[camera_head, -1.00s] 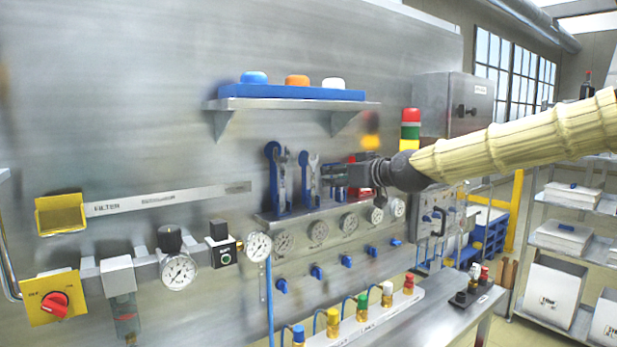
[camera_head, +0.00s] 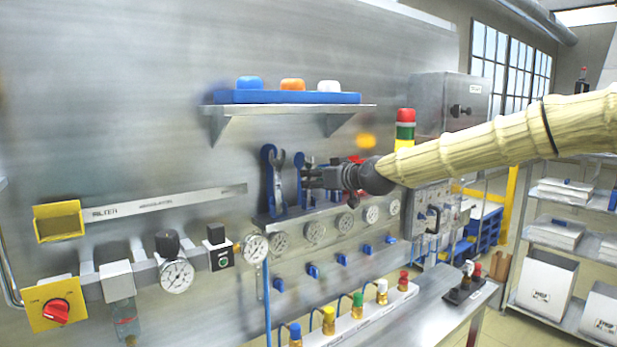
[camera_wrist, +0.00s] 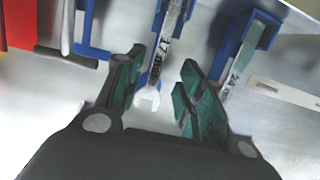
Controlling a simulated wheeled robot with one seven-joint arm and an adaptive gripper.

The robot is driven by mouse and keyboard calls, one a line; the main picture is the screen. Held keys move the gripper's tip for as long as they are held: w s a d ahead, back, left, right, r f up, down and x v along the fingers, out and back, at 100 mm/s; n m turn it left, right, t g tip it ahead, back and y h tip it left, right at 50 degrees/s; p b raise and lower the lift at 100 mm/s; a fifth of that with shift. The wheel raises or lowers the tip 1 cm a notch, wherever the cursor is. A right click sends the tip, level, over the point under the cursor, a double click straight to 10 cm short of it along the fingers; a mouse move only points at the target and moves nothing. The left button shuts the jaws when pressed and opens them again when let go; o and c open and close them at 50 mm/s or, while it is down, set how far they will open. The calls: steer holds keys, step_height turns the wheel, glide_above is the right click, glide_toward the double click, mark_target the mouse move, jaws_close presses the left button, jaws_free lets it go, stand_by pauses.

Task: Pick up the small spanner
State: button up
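The small spanner (camera_wrist: 158,68) hangs in a blue holder in the wrist view, its pale open jaw toward my gripper. My gripper (camera_wrist: 161,72) is open, with one green-padded finger on each side of the spanner. Contact with it cannot be told. A larger spanner (camera_wrist: 241,58) sits in another blue holder to the right. In the head view this larger spanner (camera_head: 278,181) shows at the left of the rack. My gripper (camera_head: 318,178) reaches in from the right there and covers most of the small spanner's place.
A shelf (camera_head: 290,109) with a blue tray of coloured caps (camera_head: 288,85) is above the rack. Gauges (camera_head: 315,232) and blue valves line the panel below. A red item (camera_wrist: 20,25) and blue holder parts are left of the fingers in the wrist view.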

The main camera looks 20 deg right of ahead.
steer(key=shift+w+p, duration=0.5)
steer(key=shift+w, duration=0.3)
steer(key=shift+p+x, duration=0.45)
steer(key=shift+x, duration=0.75)
steer(key=shift+s+f, duration=0.1)
jaws_close()
